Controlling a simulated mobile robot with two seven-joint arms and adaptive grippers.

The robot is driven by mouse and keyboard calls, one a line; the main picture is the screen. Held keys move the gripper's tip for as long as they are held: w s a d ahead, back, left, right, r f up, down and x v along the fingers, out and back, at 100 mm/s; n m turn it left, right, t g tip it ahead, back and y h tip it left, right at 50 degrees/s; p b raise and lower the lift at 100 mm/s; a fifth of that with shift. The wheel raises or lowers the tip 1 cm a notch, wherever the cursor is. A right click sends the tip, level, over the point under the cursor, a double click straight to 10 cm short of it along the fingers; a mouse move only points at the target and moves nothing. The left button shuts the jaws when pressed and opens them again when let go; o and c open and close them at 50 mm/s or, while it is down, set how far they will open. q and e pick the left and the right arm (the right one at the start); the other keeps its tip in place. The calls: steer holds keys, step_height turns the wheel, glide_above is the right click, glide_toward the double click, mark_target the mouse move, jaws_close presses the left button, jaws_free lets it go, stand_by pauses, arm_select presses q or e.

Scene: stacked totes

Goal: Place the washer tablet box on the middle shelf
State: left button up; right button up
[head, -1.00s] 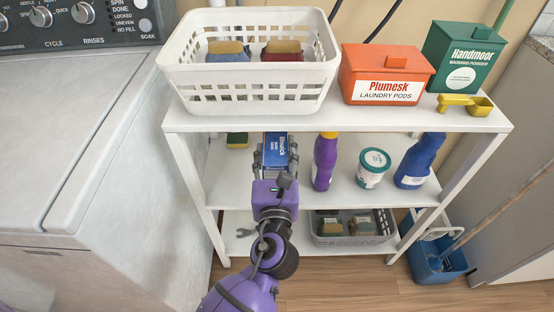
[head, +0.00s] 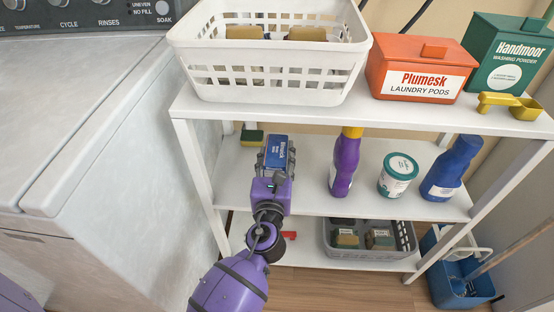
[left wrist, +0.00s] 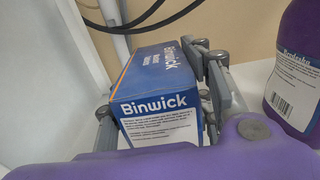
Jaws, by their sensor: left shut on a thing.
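The blue-and-white Binwick box (head: 277,147) is at the left part of the middle shelf (head: 312,190). My left gripper (head: 276,161) reaches in from the front, shut on the box with a finger on each side. In the left wrist view the box (left wrist: 160,105) looks upright, its white label facing me, between the grey fingers. I cannot tell if its underside touches the shelf. My right gripper is not in view.
On the middle shelf, a yellow-green sponge (head: 252,135) lies back left; a purple bottle (head: 344,165), a white tub (head: 397,177) and a blue bottle (head: 452,168) stand right. The top shelf (head: 350,112) hangs over them. A washing machine (head: 110,150) stands left.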

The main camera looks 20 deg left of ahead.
arm_select(q)
steer(key=o, duration=1.4)
steer(key=shift+r, duration=0.25)
steer(key=v, duration=1.2)
